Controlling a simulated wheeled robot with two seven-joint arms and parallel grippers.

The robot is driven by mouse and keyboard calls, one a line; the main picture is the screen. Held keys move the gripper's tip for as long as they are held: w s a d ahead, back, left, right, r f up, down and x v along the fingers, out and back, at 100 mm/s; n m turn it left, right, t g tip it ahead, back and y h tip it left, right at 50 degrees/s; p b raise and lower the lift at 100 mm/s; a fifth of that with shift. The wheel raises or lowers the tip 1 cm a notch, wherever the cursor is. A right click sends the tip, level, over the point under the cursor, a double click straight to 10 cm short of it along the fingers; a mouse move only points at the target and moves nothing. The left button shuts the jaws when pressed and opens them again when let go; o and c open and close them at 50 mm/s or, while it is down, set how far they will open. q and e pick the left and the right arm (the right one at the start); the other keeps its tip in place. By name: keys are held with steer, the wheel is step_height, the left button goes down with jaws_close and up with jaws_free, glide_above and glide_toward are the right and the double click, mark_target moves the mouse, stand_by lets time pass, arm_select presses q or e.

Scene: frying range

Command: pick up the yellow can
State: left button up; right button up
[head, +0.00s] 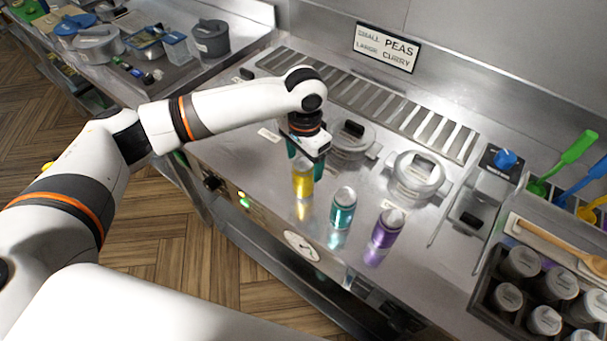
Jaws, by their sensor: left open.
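The yellow can (303,181) stands upright near the front edge of the steel counter, at the left end of a short row of cans. My left gripper (304,161) is above it, pointing down, with its teal-tipped fingers at the can's top. The gripper is open, and the can's top is partly hidden by it. I cannot tell whether the fingers touch the can. A teal can (342,209) and a purple can (387,228) stand to the right. My right gripper is not in view.
Lidded steel pots (417,175) are set in the counter behind the cans. A sign (387,47) is on the back wall. A dark rack of grey-lidded jars (507,297) stands at the lower right. Several pots and containers (98,45) sit on the left counter.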

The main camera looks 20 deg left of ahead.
arm_select(q)
steer(key=f, duration=0.1)
steer(key=f+p, duration=0.1)
steer(key=f, duration=0.1)
steer(key=shift+s+a+f, duration=0.15)
steer(key=shift+s+f, duration=0.05)
steer(key=shift+f, duration=0.65)
steer(key=shift+w+r, duration=0.1)
steer(key=c, duration=1.2)
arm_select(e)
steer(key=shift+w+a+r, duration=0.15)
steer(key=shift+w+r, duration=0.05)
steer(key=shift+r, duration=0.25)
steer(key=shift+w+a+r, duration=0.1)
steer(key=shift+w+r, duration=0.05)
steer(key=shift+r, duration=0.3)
